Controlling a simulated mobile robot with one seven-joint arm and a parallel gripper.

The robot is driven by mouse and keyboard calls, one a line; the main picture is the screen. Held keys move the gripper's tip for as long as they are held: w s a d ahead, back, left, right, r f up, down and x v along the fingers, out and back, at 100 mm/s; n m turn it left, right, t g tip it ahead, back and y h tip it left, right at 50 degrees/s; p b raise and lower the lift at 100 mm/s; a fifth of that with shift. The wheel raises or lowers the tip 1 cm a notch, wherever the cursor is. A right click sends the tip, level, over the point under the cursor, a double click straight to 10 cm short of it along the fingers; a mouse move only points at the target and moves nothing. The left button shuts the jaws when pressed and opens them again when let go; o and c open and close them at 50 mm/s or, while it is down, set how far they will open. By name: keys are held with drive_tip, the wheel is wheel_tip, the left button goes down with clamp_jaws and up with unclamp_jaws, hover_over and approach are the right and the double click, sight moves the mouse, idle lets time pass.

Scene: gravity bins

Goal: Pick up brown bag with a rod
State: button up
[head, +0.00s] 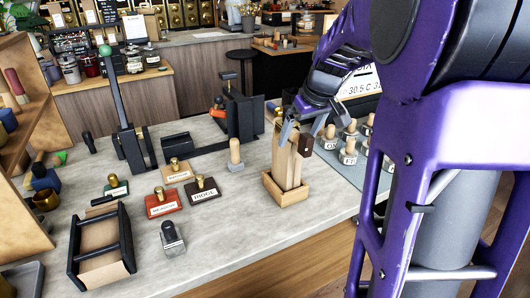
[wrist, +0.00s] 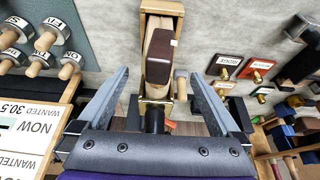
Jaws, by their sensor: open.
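A tall tan, bag-like piece (head: 287,162) stands upright in a light wooden holder (head: 286,190) on the counter. A dark brown block (head: 306,145) is at its upper right; in the wrist view the block (wrist: 160,58) has a brass collar (wrist: 155,103) and a short black rod (wrist: 154,122). I cannot tell for certain which part is the bag. My gripper (head: 295,124) is over the holder's top, pointing down. In the wrist view its fingers (wrist: 160,76) are apart, one on each side of the block, with gaps showing.
Labelled stamps (head: 204,190) and a wooden peg (head: 236,153) stand left of the holder. A black-barred rack (head: 101,246) is front left. A black press (head: 240,115) is behind. Several metal-based stamps (head: 348,152) stand close on the right. The counter front is mostly clear.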

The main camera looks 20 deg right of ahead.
sight(293, 147)
drive_tip(key=shift+w+b+x, duration=0.1)
drive_tip(key=shift+b+x, duration=0.05)
drive_tip(key=shift+x, duration=1.5)
drive_tip(key=shift+w+b+x, duration=0.15)
drive_tip(key=shift+x, duration=1.55)
drive_tip(key=shift+d+r, duration=0.15)
drive_tip(key=shift+r, duration=0.05)
clamp_jaws()
